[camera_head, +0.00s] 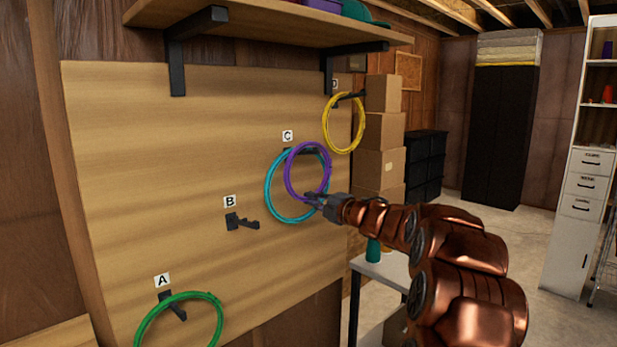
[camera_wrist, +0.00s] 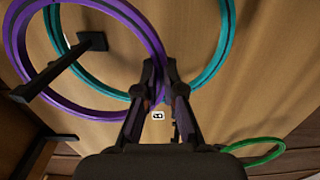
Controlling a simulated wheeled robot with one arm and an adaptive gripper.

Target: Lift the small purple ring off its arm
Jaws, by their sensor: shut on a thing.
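The small purple ring (camera_head: 329,166) is at arm C, in front of the larger teal ring (camera_head: 267,190). My gripper (camera_head: 313,197) is shut on the lower part of the purple ring. In the wrist view the purple ring (camera_wrist: 143,22) passes between my fingertips (camera_wrist: 160,70). Arm C (camera_wrist: 65,62) shows as a dark peg that crosses in front of the purple ring's band, with its wall plate seen inside the ring, so it appears to pass through it. The teal ring (camera_wrist: 222,50) lies behind, nearer the board.
A yellow ring (camera_head: 344,147) hangs at arm D, up and right. Arm B (camera_head: 241,222) is bare. A green ring (camera_head: 180,296) hangs at arm A. A shelf (camera_head: 260,25) with brackets overhangs the board. Cardboard boxes (camera_head: 380,135) and a small table (camera_head: 385,270) stand to the right.

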